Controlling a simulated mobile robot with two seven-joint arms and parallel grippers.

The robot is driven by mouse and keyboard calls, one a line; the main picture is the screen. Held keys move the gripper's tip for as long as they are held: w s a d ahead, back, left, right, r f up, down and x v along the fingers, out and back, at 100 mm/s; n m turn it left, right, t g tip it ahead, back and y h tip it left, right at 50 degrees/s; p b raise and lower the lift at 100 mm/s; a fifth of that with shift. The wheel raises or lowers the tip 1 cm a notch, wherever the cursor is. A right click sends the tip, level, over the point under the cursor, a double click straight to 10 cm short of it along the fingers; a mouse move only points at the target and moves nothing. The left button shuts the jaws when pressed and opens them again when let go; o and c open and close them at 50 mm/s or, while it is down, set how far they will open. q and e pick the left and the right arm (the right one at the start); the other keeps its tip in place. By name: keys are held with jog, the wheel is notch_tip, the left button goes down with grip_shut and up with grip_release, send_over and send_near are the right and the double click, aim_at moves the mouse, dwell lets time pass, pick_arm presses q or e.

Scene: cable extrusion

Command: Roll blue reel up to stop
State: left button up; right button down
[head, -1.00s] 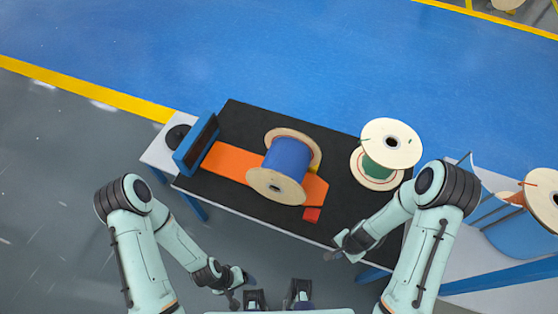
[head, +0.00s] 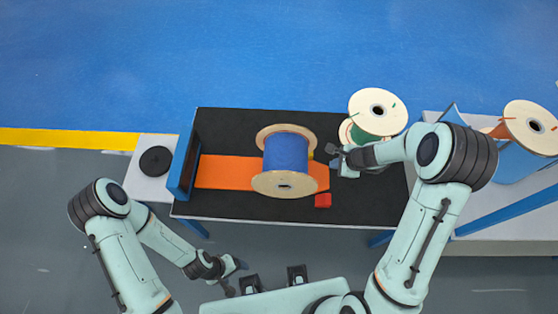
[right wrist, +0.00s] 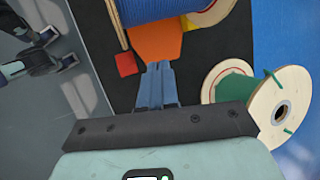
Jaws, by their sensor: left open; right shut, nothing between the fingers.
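The blue reel (head: 286,153), wound blue between two pale wooden flanges, lies on its side on an orange strip (head: 225,172) on the black table top. The blue upright stop (head: 184,160) stands at the strip's left end, with a gap between it and the reel. My right gripper (head: 334,160) is shut and empty, just right of the reel and apart from it. In the right wrist view its fingers (right wrist: 158,88) point at the strip's end, below the reel (right wrist: 150,10). My left gripper (head: 236,278) is open and empty in front of the table.
A red block (head: 323,201) lies by the strip's front right corner. A green reel (head: 362,134) with pale flanges stands at the back right. Another reel (head: 530,122) sits in a blue holder on the side table. The front left table top is clear.

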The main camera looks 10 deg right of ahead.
pick_arm(q)
notch_tip(320, 180, down, 6)
jog(key=s+b, duration=0.2)
jog(key=b, duration=0.3)
jog(key=shift+s, duration=0.25)
pick_arm(e)
jog(key=x, duration=1.2)
jog(key=shift+w+f, duration=0.2)
jog(key=shift+w, duration=0.3)
jog(key=shift+a, duration=0.15)
